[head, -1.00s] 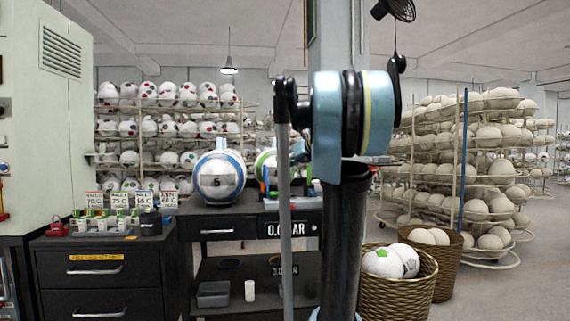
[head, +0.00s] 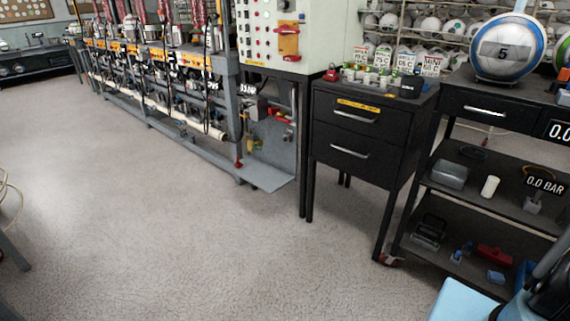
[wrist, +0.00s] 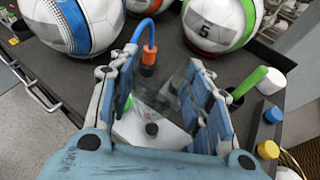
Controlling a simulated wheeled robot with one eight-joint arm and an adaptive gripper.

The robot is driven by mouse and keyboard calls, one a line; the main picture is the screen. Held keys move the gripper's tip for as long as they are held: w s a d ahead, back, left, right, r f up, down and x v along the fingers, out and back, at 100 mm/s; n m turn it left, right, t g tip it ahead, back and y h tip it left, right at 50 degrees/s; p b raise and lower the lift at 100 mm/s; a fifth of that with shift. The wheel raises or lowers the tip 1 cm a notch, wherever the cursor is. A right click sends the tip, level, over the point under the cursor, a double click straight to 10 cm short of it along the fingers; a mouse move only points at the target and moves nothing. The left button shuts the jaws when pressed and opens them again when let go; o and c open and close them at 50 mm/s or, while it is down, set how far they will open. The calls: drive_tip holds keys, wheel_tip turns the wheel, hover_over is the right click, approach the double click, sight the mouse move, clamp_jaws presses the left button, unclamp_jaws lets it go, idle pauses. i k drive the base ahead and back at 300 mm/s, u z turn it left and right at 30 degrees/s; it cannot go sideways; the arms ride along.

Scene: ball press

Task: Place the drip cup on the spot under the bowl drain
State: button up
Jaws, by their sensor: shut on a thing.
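In the wrist view my gripper (wrist: 172,95) is shut on a clear, glassy thing (wrist: 166,92) between its blue-and-white fingers. It looks like the drip cup, but its outline is faint and partly hidden by the fingers. A white piece with a dark round knob (wrist: 151,129) shows beneath it. The gripper is over a dark bench top (wrist: 182,59). In the head view the gripper is out of sight, with only part of my arm at the lower right. I cannot make out the bowl drain or the spot under it in either view.
In the wrist view, a blue-trimmed ball (wrist: 70,22), a green-trimmed ball (wrist: 220,22) and an orange-ended blue hose (wrist: 149,60) are close to the fingers. In the head view a black drawer cabinet (head: 365,140) stands beside a shelved cart (head: 455,150). Open floor (head: 170,235) lies left.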

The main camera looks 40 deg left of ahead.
sight(262, 169)
drive_tip(key=k, duration=0.45)
drive_tip(key=u, duration=2.6)
drive_tip(key=i, duration=1)
drive_tip(key=z, duration=1.95)
